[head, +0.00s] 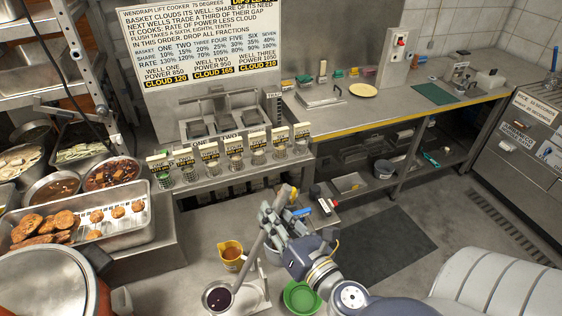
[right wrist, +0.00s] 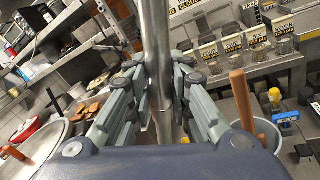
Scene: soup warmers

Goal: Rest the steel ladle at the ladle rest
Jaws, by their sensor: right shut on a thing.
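The steel ladle's handle (head: 252,248) is a long grey shaft, tilted, with its upper end toward the back right. My right gripper (head: 268,222) is shut around the shaft. In the right wrist view the bare steel shaft (right wrist: 157,70) stands between the two fingers. The lower end of the handle runs down toward a small round steel bowl with dark purple liquid (head: 218,298); I cannot tell whether this is the ladle's own bowl or a separate vessel. A pale steel plate (head: 259,294) lies beside it and may be the ladle rest. My left gripper is not in view.
A yellow jug of brown liquid (head: 231,252) stands close left of the handle. A green bowl (head: 302,298) is below my right gripper. A tray of fried food (head: 118,232) and a large lidded pot (head: 45,285) are at left. Several labelled baskets line the counter behind.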

